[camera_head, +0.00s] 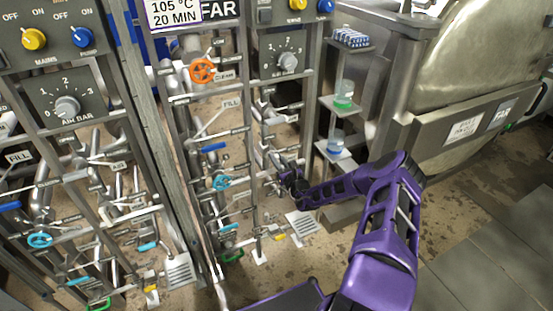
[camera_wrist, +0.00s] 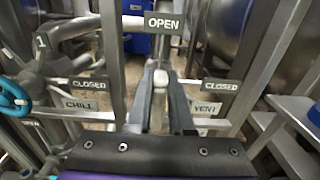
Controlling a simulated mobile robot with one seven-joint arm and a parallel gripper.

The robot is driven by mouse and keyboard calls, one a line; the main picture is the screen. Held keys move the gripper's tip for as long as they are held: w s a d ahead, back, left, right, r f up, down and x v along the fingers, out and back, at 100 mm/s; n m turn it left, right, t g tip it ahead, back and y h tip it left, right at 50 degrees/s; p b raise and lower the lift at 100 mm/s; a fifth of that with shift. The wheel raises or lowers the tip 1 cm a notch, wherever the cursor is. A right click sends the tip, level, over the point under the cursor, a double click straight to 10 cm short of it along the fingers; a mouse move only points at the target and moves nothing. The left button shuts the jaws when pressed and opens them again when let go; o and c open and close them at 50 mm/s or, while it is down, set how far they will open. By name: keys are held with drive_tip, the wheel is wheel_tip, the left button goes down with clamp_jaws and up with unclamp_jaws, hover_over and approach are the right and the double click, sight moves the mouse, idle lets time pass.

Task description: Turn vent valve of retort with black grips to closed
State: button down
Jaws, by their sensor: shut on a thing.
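My gripper (camera_head: 290,183) reaches into the pipework of the panel marked FAR in the head view. In the wrist view its two dark fingers (camera_wrist: 161,95) are shut on a pale grey valve handle (camera_wrist: 160,80). The handle stands roughly upright below the OPEN plate (camera_wrist: 165,22). A CLOSED plate (camera_wrist: 220,85) and a VENT plate (camera_wrist: 207,108) are to the right of the fingers. Another CLOSED plate (camera_wrist: 88,85) and a CHILL plate (camera_wrist: 86,103) are to the left. The valve's body is mostly hidden by my gripper. I cannot make out black grips.
A blue handwheel (camera_wrist: 12,97) is at the wrist view's left edge. Steel posts stand close on both sides. In the head view, an orange handwheel (camera_head: 202,71) is higher up, and shelves with jars (camera_head: 343,95) stand right of the panel. Floor at lower right is clear.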

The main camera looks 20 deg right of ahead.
drive_tip(key=shift+d+m, duration=0.1)
drive_tip(key=shift+m, duration=0.2)
drive_tip(key=m, duration=0.1)
drive_tip(key=d+m, duration=0.1)
drive_tip(key=m, duration=0.1)
drive_tip(key=shift+f+m+b, duration=0.15)
drive_tip(key=shift+m+b, duration=0.15)
drive_tip(key=m, duration=0.3)
drive_tip(key=d+m+b, duration=0.1)
drive_tip(key=m, duration=0.1)
drive_tip(key=shift+f, duration=0.4)
drive_tip(key=shift+d+f+m+b, duration=0.1)
drive_tip(key=shift+f+m+b, duration=0.25)
drive_tip(key=shift+m, duration=1.1)
drive_tip(key=shift+d+f+m+b, duration=0.15)
drive_tip(key=shift+m+b, duration=0.3)
drive_tip(key=shift+m, duration=0.95)
drive_tip(key=shift+f+m+b, duration=0.35)
drive_tip(key=shift+m+b, duration=0.05)
drive_tip(key=shift+m, duration=1.05)
drive_tip(key=c, duration=0.8)
unclamp_jaws()
